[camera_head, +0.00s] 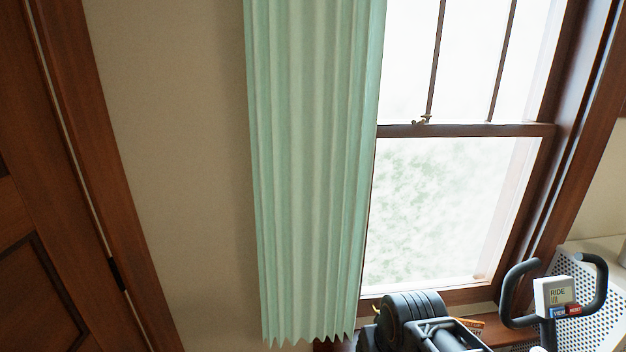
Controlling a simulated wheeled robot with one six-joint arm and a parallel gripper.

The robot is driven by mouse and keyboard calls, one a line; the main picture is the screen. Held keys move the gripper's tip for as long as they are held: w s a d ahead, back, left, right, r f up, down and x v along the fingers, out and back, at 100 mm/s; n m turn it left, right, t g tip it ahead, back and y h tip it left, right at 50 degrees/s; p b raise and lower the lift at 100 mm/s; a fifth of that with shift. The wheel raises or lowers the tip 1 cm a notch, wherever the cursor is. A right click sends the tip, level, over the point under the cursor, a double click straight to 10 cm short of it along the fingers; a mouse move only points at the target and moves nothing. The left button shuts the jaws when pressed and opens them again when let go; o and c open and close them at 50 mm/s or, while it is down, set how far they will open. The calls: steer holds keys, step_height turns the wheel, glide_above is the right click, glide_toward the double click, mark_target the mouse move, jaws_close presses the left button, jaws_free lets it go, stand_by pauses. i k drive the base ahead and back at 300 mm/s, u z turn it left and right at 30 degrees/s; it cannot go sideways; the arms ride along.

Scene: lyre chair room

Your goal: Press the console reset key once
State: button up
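The console (556,294) is a small white box at the lower right, between the two dark curved handlebars of an exercise machine. Its screen reads RIDE. Below the screen are two keys side by side: a blue VIEW key (559,312) on the left and the red reset key (574,310) on the right. Nothing covers the reset key. Black, rounded parts that look like my arm show at the bottom edge, left of the console and apart from it in the picture. No gripper fingers can be made out.
The dark handlebars (600,287) curve up on both sides of the console. White perforated panels (603,325) stand behind and around it. A wood-framed window (455,131) is behind, with a pale green curtain (312,170) left of it. A brown wooden door (35,200) is at far left.

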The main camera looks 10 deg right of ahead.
mark_target(571, 309)
steer(key=z, duration=2.25)
